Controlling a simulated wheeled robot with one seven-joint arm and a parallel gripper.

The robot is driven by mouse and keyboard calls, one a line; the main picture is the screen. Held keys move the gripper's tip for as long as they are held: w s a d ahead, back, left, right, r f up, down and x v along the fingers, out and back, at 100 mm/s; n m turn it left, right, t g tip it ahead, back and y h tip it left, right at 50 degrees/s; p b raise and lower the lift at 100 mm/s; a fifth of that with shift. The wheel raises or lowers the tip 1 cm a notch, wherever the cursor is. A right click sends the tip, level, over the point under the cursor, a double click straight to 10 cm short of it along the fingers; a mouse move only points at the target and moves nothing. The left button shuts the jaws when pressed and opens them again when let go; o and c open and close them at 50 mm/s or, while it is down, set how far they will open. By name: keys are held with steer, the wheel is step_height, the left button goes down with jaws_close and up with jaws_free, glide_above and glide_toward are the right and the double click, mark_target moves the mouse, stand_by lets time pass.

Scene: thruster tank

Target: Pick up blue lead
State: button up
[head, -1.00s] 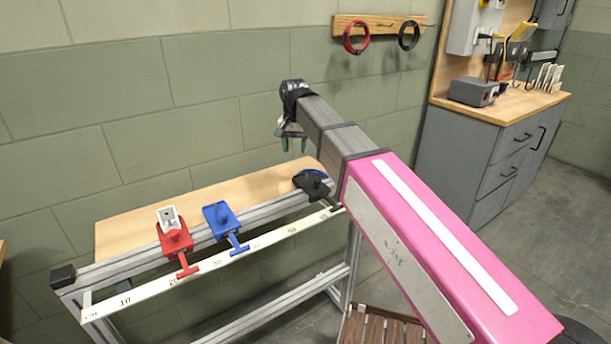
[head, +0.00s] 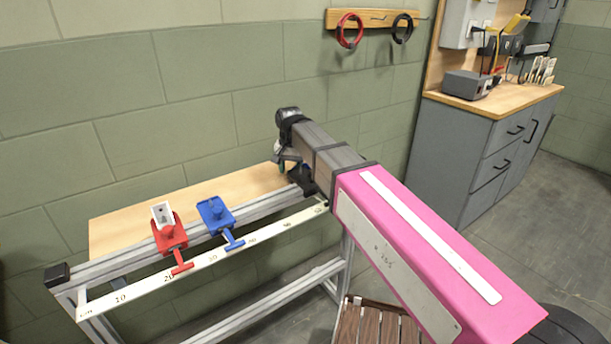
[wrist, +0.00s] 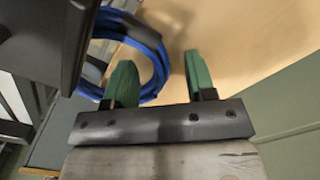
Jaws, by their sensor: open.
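The blue lead (wrist: 158,57) is a coil on the pale wood bench top (wrist: 235,35). It is at the top left of the wrist view, with a dark wrap over its upper part. My gripper (wrist: 157,72) is open, its two green fingers apart. The right side of the coil shows between the fingers, and the left finger overlaps the coil in the picture. I cannot tell if they touch. In the head view my gripper (head: 283,167) is low at the bench's far right end, and the lead is hidden there.
A black carriage (head: 301,178) stands on the metal rail close to my gripper; a dark block (wrist: 32,40) fills the left of the wrist view. Red (head: 170,237) and blue (head: 215,214) carriages sit further left. Red (head: 349,30) and black (head: 402,27) coils hang on the wall.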

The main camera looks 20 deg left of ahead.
steer(key=shift+f, duration=0.3)
jaws_close()
steer(key=shift+r, duration=0.1)
steer(key=shift+r, duration=0.5)
steer(key=shift+w+d+r, duration=0.1)
steer(key=shift+w+r, duration=0.1)
steer(key=shift+r, duration=0.05)
steer(key=w+d, duration=0.8)
steer(key=w, duration=0.5)
steer(key=w+d, duration=0.9)
steer(key=w, duration=0.4)
steer(key=shift+w+d, duration=0.15)
steer(key=shift+d, duration=0.05)
